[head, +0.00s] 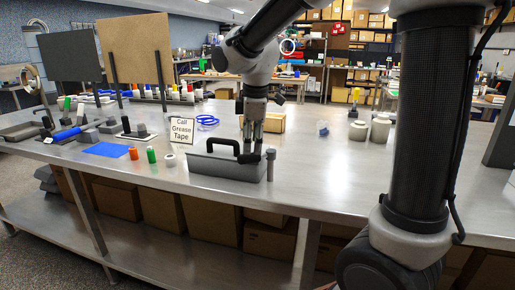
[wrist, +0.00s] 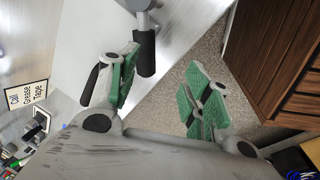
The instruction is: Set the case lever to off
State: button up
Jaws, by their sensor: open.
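The grey case (head: 226,168) sits on the near part of the metal bench in the head view, with a black arched handle (head: 222,145) on top. A short grey post with a black grip (head: 270,156), which looks like the lever, stands at its right end. My gripper (head: 254,152) points down over the right end of the case, just left of that grip. In the wrist view my gripper (wrist: 164,78) has its green-padded fingers apart with nothing held. The lever's black grip (wrist: 145,52) shows near the left finger. No lever markings can be read.
A sign reading "Call Grease Tape" (head: 184,129) stands behind the case at left. Small orange and green reels (head: 151,155) and a blue mat (head: 105,149) lie further left. White jars (head: 380,128) stand at back right. The bench right of the case is clear.

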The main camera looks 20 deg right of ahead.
aim_at(257, 157)
jog(key=w+f+n, duration=0.1)
jog(key=f, duration=0.1)
jog(key=w+f+n, duration=0.1)
jog(key=f, duration=0.1)
jog(key=w+f+n, duration=0.1)
jog(key=f, duration=0.1)
jog(key=shift+w+d+f+n+t, duration=0.1)
jog(key=shift+w+f+n+t, duration=0.05)
jog(key=shift+w+n+t, duration=0.15)
grip_shut()
